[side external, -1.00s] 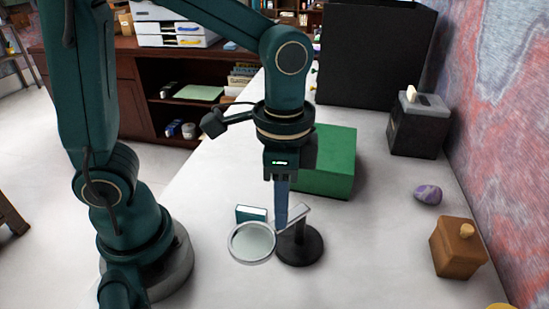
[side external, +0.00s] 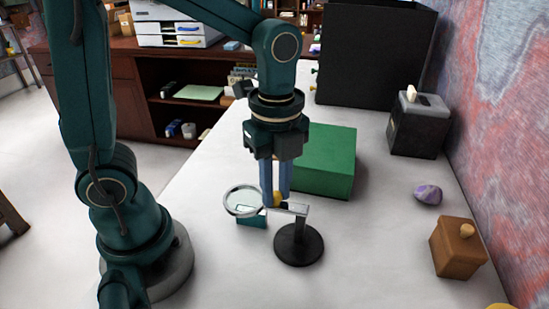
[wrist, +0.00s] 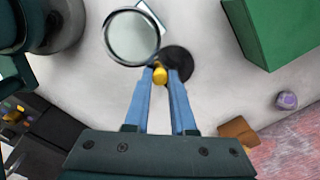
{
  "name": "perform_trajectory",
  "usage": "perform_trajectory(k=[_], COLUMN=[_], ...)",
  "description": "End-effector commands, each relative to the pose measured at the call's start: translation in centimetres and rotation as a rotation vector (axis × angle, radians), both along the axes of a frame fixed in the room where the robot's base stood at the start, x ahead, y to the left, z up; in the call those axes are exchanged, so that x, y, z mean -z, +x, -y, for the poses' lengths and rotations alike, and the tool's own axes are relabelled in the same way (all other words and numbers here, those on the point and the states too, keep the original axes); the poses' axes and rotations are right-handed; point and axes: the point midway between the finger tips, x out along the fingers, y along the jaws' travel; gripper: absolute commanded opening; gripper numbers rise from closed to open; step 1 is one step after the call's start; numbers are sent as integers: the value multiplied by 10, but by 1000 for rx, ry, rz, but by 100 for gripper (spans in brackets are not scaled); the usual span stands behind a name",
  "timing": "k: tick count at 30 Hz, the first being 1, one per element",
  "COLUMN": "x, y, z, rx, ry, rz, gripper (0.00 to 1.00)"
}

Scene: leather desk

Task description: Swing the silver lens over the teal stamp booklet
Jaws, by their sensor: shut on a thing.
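The silver lens (side external: 243,201) is a round magnifier with a pale metal rim, on an arm from a black stand (side external: 299,247). My gripper (side external: 276,196) is shut on the yellow knob (side external: 278,200) of the lens arm; the knob also shows between the fingers in the wrist view (wrist: 159,75). The teal stamp booklet (side external: 252,220) lies on the desk, below and partly behind the lens in the side view. In the wrist view the lens (wrist: 132,38) overlaps part of the booklet (wrist: 152,14), which sticks out at its upper right.
A green box (side external: 325,160) stands behind my gripper. A dark box with a slot (side external: 418,127), a purple stone (side external: 428,194) and a brown wooden box (side external: 458,250) stand to the right. The desk in front of the stand is clear.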

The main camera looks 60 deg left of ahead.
Motion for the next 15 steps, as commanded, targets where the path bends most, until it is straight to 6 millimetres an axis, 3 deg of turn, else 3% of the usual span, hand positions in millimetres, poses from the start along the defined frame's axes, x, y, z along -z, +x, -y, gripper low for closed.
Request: perform_trajectory(k=[15], x=[0], y=[3], z=[-2], rx=[71], ry=[-1], rz=[1], gripper=[0])
